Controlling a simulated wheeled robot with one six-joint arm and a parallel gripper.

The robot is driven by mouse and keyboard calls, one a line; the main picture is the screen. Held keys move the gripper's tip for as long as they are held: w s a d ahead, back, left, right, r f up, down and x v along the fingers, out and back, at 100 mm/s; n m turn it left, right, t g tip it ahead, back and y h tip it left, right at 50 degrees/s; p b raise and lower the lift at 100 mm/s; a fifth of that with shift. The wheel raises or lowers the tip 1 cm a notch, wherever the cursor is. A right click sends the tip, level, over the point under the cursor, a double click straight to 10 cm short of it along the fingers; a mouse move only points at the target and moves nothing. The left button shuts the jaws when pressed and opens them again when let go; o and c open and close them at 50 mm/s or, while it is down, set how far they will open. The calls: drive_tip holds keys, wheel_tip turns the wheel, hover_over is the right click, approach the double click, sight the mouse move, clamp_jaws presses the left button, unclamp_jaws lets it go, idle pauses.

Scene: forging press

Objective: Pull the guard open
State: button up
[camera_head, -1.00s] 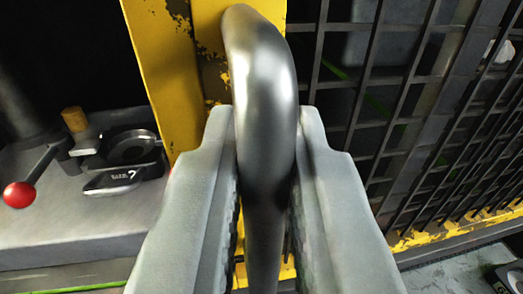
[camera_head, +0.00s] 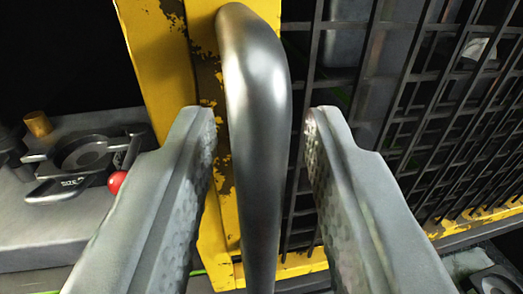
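The guard is a yellow, chipped frame (camera_head: 160,50) with a dark mesh panel (camera_head: 400,120). Its handle (camera_head: 257,110) is a curved grey metal bar standing upright in the middle of the view. My gripper (camera_head: 262,118) is open, with one finger on each side of the handle. Gaps show between the handle and both fingers, wider at the left finger's lower part. The handle's lower end runs out of view at the bottom.
At left is a grey bed (camera_head: 60,225) with a dark round die (camera_head: 85,155) marked with lettering, a brass-coloured peg (camera_head: 38,124) and a red ball knob (camera_head: 116,182).

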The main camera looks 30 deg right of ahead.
drive_tip(key=shift+s, duration=0.1)
drive_tip(key=v, duration=1.7)
drive_tip(key=shift+a, duration=0.15)
